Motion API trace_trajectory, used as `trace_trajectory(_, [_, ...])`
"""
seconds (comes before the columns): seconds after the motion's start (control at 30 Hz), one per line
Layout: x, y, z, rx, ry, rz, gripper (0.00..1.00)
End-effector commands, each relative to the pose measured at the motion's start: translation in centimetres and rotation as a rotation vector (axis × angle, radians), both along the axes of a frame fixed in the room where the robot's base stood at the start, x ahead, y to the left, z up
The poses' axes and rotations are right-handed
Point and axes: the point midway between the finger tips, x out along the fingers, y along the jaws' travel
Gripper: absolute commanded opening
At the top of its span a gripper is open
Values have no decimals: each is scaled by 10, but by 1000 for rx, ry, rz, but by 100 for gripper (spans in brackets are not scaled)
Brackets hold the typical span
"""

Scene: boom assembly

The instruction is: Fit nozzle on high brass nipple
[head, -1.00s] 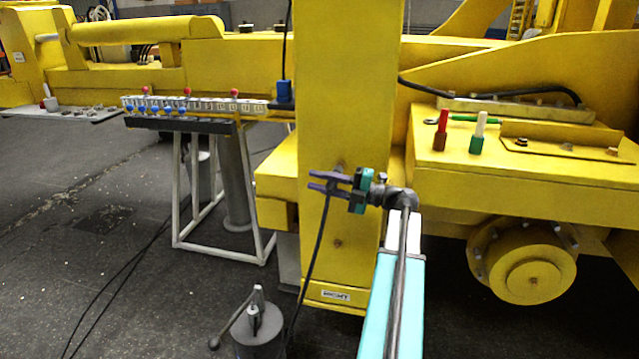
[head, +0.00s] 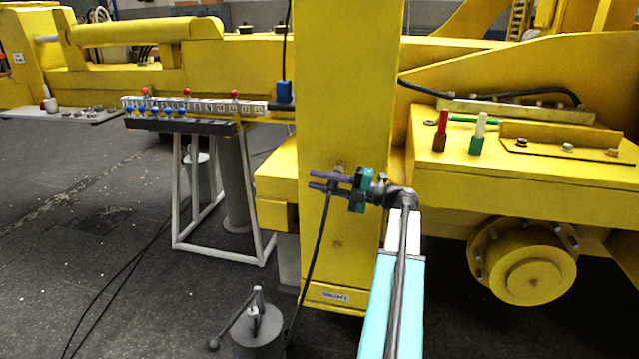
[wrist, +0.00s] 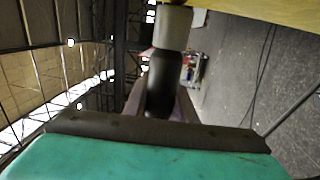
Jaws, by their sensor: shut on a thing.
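My gripper (head: 322,181) is in front of the yellow column, with its purple fingers pointing left and shut on the nozzle. The nozzle shows in the wrist view as a light grey end (wrist: 172,28) on a black sleeve (wrist: 165,80) between the fingers. Its black hose (head: 317,235) hangs down from the fingers in the head view. The high brass nipple (head: 339,168) shows as a small spot on the column face, just above and behind the fingers. I cannot tell whether the nozzle touches it. A lower nipple (head: 337,244) sits farther down the same face.
The yellow column (head: 348,90) stands close behind my gripper. A yellow ledge with red and green-white handles (head: 478,135) is at the right. A grey cylinder with a lever (head: 257,330) stands on the floor below. A labelled valve rail (head: 200,105) is at the left.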

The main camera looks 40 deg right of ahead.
Motion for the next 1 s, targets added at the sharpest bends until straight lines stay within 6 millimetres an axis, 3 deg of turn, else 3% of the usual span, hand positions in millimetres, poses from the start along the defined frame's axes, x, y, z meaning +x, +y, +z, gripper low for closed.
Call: trace_trajectory(1.0, [4, -7, 0, 0, -1, -1, 0])
